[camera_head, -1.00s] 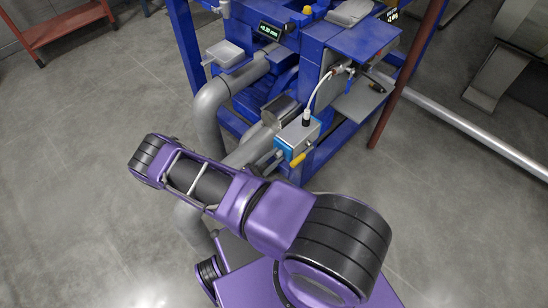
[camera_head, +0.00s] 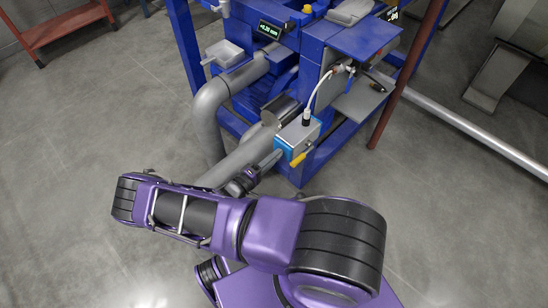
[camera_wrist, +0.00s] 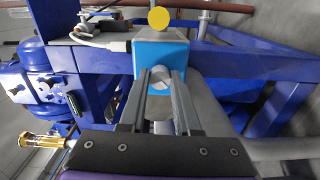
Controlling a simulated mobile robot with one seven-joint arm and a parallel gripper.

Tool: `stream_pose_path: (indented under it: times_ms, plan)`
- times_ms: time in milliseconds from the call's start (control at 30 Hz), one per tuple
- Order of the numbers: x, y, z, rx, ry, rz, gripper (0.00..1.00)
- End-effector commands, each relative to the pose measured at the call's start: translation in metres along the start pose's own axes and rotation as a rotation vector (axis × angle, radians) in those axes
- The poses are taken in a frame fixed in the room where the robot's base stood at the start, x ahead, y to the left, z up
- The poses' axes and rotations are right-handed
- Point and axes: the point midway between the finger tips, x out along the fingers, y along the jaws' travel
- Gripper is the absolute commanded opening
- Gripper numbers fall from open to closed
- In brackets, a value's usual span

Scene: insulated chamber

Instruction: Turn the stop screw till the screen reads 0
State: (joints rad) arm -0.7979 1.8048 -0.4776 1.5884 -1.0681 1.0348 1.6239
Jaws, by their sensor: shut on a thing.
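The stop screw (camera_wrist: 160,76) is a grey round head on the blue face of a small block (camera_wrist: 163,52). In the wrist view my gripper (camera_wrist: 161,84) is shut on the screw, one finger on each side of it. In the head view my gripper (camera_head: 276,157) reaches the blue-faced block (camera_head: 298,135) from the lower left; the screw itself is hidden there. The small dark screen (camera_head: 269,29) on the blue machine appears to read +0.20 mm, but its digits are tiny.
A white cable (camera_head: 315,95) rises from the block's top. A thick grey pipe (camera_head: 207,115) runs close to my gripper on the left. A red-brown post (camera_head: 405,75) stands at right.

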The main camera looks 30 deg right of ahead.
Motion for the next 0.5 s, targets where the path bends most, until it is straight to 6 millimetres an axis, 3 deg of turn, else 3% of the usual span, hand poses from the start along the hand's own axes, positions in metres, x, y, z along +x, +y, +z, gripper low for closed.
stream_pose_path:
  times_ms: [500]
  plan:
    - [-0.0009, -0.0003, -0.0017, 0.171, 0.003, -0.001, 0.00]
